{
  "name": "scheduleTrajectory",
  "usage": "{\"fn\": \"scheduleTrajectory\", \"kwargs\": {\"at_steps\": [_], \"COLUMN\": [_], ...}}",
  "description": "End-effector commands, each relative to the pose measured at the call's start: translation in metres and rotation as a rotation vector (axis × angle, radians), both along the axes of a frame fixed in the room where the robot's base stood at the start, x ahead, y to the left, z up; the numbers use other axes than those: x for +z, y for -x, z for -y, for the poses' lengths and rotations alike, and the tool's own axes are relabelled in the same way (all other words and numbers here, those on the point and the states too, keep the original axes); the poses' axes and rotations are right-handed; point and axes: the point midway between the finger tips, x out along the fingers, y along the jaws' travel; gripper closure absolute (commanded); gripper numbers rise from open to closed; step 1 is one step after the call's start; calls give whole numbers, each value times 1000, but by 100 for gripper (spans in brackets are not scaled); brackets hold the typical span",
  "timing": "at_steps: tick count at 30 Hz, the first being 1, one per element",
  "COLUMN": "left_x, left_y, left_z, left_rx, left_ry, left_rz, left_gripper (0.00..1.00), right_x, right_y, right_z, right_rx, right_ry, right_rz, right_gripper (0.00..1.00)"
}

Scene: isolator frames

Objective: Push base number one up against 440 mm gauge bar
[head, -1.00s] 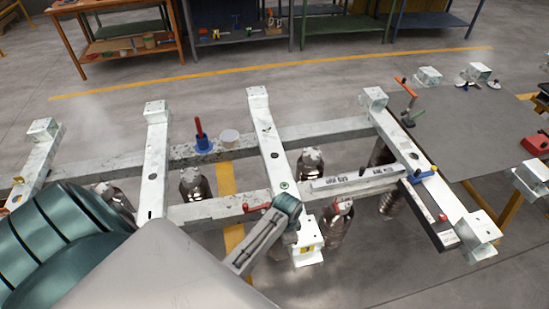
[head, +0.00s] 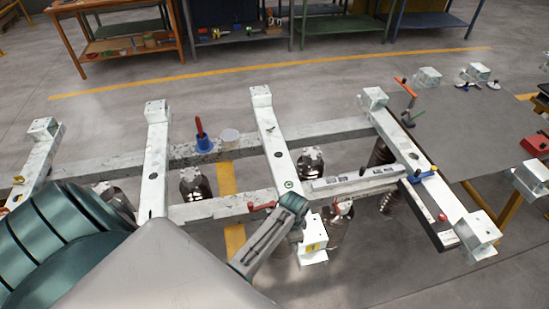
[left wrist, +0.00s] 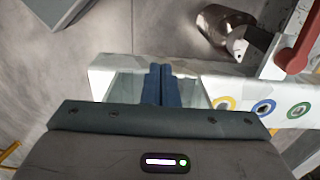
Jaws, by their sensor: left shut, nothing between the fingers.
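The base beside my left gripper (head: 291,205) is a white crossbeam (head: 268,130) lying over two long rails, with a green ring mark near its front and a yellow label on its front end. I cannot read a number on it. My left gripper is shut and empty at its front part. In the left wrist view, the blue fingers (left wrist: 163,85) are together against or just over the white beam (left wrist: 120,75); contact is unclear. The pale gauge bar (head: 356,179) with dark lettering lies along the front rail, right of this base. Only a narrow gap, if any, separates them.
Another white crossbeam (head: 410,150) with a blue clamp (head: 423,174) stands at the bar's right end. A red-handled clamp (head: 262,206) sits on the front rail left of the gripper. Dark insulators (head: 195,187) stand below.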

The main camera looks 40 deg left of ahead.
Motion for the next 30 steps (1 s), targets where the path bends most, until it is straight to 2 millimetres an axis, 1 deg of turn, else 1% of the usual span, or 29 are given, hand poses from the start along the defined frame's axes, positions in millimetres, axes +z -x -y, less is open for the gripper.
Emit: {"fn": "scheduleTrajectory", "kwargs": {"at_steps": [1, 30], "left_x": [3, 4], "left_y": [-6, -33], "left_z": [4, 27], "left_rx": [0, 0], "left_ry": [7, 8], "left_rz": [11, 16], "left_gripper": [100, 100], "right_x": [0, 2], "right_y": [0, 0], "right_z": [1, 3], "right_rx": [0, 1], "right_ry": [1, 3], "right_rz": [0, 0], "right_gripper": [60, 60]}}
